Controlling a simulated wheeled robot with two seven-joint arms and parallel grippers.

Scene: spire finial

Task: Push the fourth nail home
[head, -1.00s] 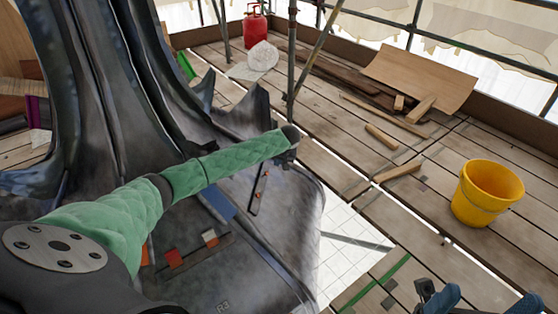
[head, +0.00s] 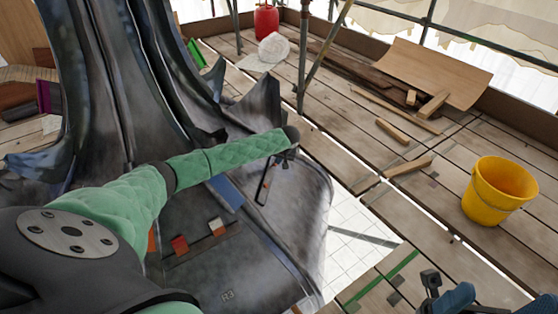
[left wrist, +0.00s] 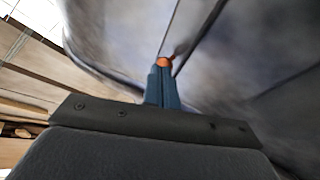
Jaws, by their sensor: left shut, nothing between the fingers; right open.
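The dark metal-clad spire (head: 112,90) stands at the left with its flared skirt below. A narrow dark strap (head: 264,187) lies on the skirt. My left arm in its green sleeve reaches across from the left. My left gripper (head: 283,160) is shut and empty, beside the strap's upper end. In the left wrist view, the blue closed fingertips (left wrist: 162,72) are at an orange nail head (left wrist: 164,62) on the strap (left wrist: 198,35); I cannot tell whether they touch. How far the nail stands out is hidden. My right gripper (head: 430,283) is open and empty at the lower right.
A yellow bucket (head: 499,190) stands on the plank deck at right. Wood offcuts (head: 408,166) and a curved board (head: 437,73) lie behind. A red can (head: 266,20) stands at the back. A gap (head: 352,240) separates skirt and deck.

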